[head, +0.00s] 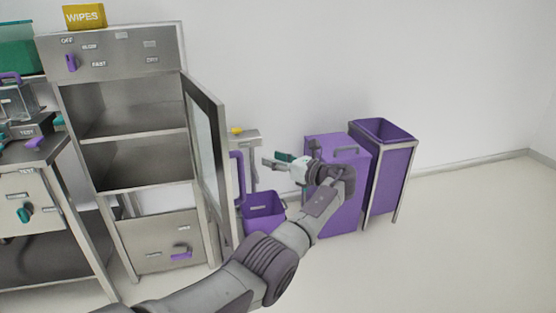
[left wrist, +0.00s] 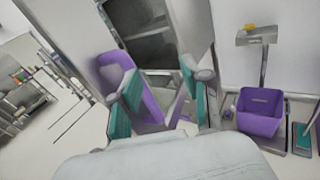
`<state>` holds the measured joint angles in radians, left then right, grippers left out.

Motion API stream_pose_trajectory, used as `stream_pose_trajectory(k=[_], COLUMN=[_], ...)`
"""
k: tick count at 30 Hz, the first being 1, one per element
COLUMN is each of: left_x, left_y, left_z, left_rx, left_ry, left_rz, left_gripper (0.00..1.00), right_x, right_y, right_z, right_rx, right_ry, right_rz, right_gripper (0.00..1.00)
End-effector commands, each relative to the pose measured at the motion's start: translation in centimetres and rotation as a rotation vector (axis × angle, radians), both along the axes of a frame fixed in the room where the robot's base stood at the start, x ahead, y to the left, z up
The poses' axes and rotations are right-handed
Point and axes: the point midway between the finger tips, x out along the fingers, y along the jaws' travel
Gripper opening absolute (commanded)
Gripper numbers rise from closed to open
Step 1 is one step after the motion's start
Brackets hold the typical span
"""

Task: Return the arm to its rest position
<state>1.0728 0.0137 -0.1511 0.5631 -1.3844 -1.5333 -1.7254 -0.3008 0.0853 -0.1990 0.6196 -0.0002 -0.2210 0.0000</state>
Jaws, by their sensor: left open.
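My left arm reaches in from the bottom of the head view. My left gripper (head: 276,161) is held out in front of the purple bins, its fingers pointing left toward the open cabinet door. In the left wrist view my left gripper (left wrist: 162,100) shows two teal-padded fingers spread apart with nothing held between them. The purple handle of the cabinet door (left wrist: 130,80) shows behind and between the fingers; I cannot tell whether they touch it. My right gripper is in neither view.
The steel cabinet (head: 130,150) has its glass door (head: 207,150) swung open. A small purple bin (head: 263,212) stands on a scale. A purple lidded bin (head: 335,200) and an open purple bin (head: 392,170) stand to the right. The floor at right is clear.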

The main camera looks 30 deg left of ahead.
Motion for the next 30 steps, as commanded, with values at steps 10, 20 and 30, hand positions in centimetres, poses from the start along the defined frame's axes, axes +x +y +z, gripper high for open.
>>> stream_pose_trajectory(k=[10,20,30], left_x=[0.0,0.0,-0.6], left_y=[0.0,0.0,-0.3], left_z=[0.0,0.0,-8.3], left_rx=[0.000,0.000,-0.146], left_ry=[0.001,0.000,-0.020], left_rz=[0.001,0.001,-0.095], left_gripper=[0.47,0.47,0.47], right_x=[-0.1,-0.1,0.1], right_y=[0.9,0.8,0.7], right_z=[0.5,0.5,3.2], right_rx=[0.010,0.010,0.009], right_ry=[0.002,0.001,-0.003], right_rz=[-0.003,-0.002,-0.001], right_gripper=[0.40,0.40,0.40])
